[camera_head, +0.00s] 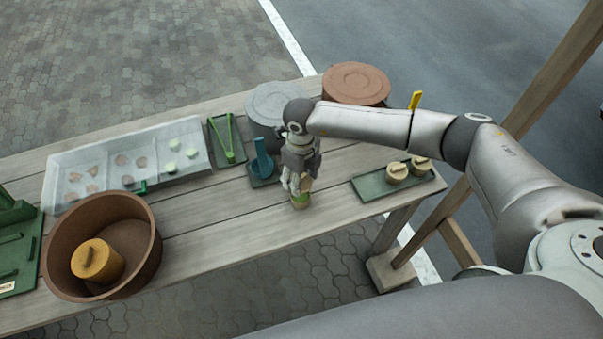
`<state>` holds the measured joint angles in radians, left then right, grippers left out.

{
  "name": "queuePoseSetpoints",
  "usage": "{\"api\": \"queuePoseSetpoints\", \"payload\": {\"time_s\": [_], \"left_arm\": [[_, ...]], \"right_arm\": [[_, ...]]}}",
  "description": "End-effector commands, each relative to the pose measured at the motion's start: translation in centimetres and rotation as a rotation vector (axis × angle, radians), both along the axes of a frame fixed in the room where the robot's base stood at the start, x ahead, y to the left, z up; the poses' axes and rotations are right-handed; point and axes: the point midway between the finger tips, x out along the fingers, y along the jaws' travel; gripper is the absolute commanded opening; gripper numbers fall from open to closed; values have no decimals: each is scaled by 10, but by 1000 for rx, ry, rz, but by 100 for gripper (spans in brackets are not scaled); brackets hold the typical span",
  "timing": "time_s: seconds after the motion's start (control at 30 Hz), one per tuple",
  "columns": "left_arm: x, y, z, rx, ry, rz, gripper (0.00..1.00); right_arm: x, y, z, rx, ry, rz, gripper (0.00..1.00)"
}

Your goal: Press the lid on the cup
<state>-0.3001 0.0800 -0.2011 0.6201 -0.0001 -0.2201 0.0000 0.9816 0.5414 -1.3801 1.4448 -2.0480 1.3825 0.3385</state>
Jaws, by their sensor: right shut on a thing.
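My right gripper (297,187) points down over the front part of the wooden table. It is shut on a small pale lid (306,184), mostly hidden by the fingers. Just below is a small cup (300,205) with green showing at its top, standing upright on the table. The lid is at or just above the cup's rim; I cannot tell whether they touch. My left gripper is out of view.
A green tray (369,191) at right holds two pale lidded cups (396,172). A blue scoop (262,160) and green tongs (230,143) lie behind left. Two round tubs stand at the back (355,84). A brown bowl (150,255) and a compartment tray (60,165) stand left.

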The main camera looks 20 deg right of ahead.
Motion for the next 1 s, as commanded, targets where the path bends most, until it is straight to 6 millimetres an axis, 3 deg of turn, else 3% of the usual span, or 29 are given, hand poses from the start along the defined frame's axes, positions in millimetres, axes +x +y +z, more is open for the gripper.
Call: {"api": "queuePoseSetpoints", "payload": {"time_s": [0.5,1.0], "left_arm": [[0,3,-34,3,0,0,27],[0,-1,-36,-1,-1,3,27]], "right_arm": [[0,0,-47,-1,1,-2,46],[0,0,-50,-1,1,-2,46]]}}
